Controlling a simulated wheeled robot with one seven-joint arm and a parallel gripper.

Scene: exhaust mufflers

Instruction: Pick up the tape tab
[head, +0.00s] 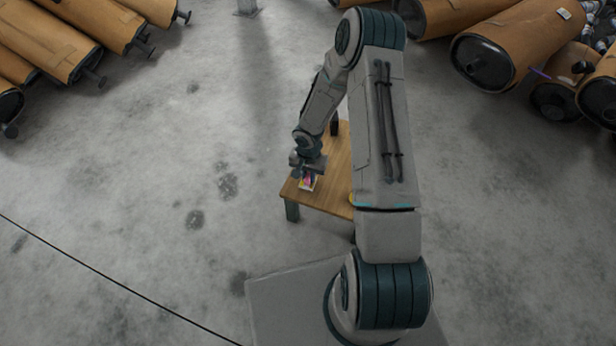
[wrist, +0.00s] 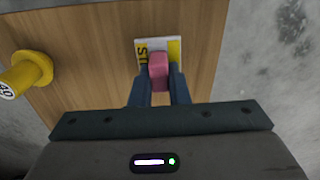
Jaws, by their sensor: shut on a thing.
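The tape tab looks like a small pink block (wrist: 159,71) between my fingertips in the wrist view. My gripper (wrist: 158,80) is shut on it, one dark finger on each side. Just beyond and under it is a white and yellow card with dark lettering (wrist: 143,52) on the wooden table. I cannot tell whether the pink block touches the card. In the head view my gripper (head: 308,170) is low over the table's near left corner, with pink and white showing under it (head: 307,183).
The small wooden table (head: 325,196) stands on a bare concrete floor. A yellow flanged cylinder (wrist: 30,70) is to the left in the wrist view. A dark object (head: 334,124) is at the table's far end. Brown mufflers (head: 510,50) lie at the back on both sides.

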